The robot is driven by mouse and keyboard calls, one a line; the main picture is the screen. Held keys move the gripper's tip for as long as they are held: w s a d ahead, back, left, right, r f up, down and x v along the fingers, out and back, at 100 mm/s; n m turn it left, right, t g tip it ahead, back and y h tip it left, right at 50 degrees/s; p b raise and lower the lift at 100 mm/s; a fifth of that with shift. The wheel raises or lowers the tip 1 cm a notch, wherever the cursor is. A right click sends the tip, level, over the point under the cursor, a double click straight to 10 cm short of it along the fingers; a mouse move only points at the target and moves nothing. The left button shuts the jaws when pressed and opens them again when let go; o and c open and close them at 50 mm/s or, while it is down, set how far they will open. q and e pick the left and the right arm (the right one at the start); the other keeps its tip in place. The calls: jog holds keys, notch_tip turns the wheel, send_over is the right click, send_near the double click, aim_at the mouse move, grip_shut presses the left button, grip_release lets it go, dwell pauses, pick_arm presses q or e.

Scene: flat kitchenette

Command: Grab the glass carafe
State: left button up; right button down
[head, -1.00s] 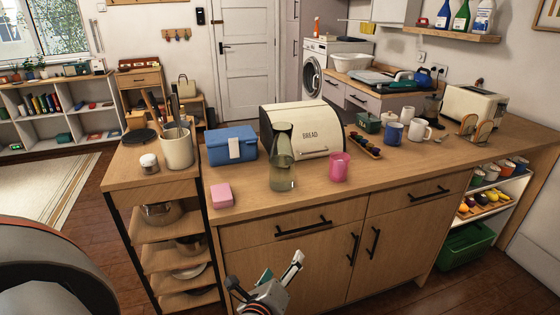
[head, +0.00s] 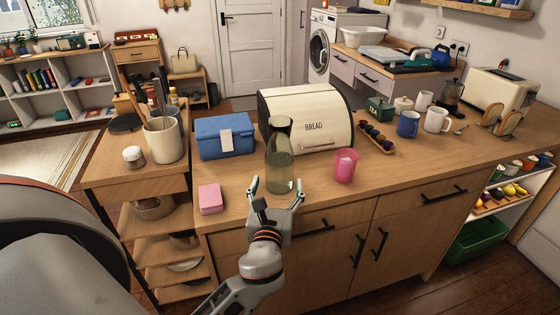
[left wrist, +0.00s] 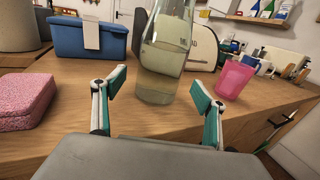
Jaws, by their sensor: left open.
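The glass carafe (head: 280,168) stands upright on the wooden counter, near its front edge and in front of the bread bin. It is clear greenish glass. My left gripper (head: 275,190) is open at the front edge of the counter, just in front of the carafe. In the left wrist view the carafe (left wrist: 164,60) stands beyond and between the two spread fingertips (left wrist: 155,95), and its top is cut off by the frame. The fingers do not appear to touch it. My right gripper is not in view.
A pink cup (head: 345,165) stands close to the right of the carafe. Behind are a blue box (head: 225,138) and the cream bread bin (head: 310,118). Mugs (head: 408,124) stand farther right.

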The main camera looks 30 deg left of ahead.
pick_arm(q)
jog(key=shift+w+a, duration=0.2)
jog(key=shift+w, duration=0.25)
jog(key=x, duration=0.4)
jog(key=shift+w+a, duration=0.1)
jog(key=shift+w, duration=0.05)
jog(key=shift+w+a, duration=0.2)
jog(key=shift+w, duration=0.1)
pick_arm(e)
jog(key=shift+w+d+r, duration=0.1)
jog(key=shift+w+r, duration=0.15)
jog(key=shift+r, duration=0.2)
pick_arm(q)
jog(key=c, duration=1.9)
jog(key=shift+r, duration=0.15)
jog(key=shift+c, duration=0.6)
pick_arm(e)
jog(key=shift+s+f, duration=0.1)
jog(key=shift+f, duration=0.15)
pick_arm(q)
jog(key=shift+r, duration=0.1)
